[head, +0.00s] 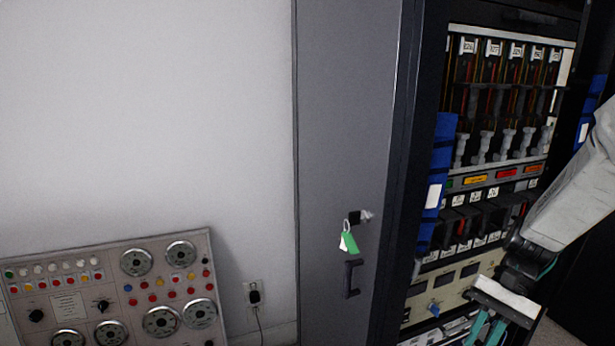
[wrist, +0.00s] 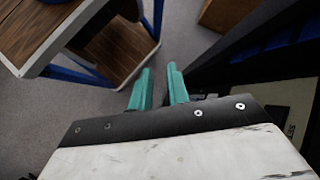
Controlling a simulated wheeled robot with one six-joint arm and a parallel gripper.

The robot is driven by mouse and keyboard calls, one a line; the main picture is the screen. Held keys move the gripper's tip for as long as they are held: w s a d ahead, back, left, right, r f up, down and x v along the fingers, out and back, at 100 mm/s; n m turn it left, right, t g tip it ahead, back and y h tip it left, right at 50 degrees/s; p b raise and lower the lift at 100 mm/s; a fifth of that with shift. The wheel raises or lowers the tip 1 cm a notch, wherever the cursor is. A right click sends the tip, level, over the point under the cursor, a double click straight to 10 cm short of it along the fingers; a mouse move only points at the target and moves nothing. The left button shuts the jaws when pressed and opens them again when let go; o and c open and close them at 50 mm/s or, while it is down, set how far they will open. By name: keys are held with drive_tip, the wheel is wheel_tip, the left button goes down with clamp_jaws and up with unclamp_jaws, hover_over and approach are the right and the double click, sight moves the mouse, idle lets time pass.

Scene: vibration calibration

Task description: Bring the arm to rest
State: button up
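My arm (head: 575,200) comes in from the right edge of the head view and slants down to the left, in front of the open equipment rack (head: 500,175). My gripper (head: 485,335) points down at the bottom edge, where its tips are cut off. In the wrist view my gripper (wrist: 159,75) shows two teal fingers with a gap between them. Grey floor (wrist: 195,60) shows beyond the fingers and nothing is held. Whether the arm touches the rack I cannot tell.
A grey cabinet door (head: 345,120) with keys on a green tag (head: 349,242) stands left of the rack. A control panel (head: 115,290) leans against the white wall (head: 140,100). A wood-topped table (wrist: 45,25) is at upper left in the wrist view.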

drive_tip(key=s+a+r+n+t+h, duration=0.3)
drive_tip(key=s+r, duration=0.4)
drive_tip(key=r, duration=0.1)
drive_tip(key=s+a+r+n+t+h, duration=0.2)
drive_tip(key=s+r+n+t+h, duration=0.1)
drive_tip(key=s+r, duration=0.4)
drive_tip(key=shift+s+a+r+n+h, duration=0.3)
drive_tip(key=shift+s+a+r+n, duration=0.15)
drive_tip(key=shift+r, duration=0.25)
drive_tip(key=shift+d, duration=0.1)
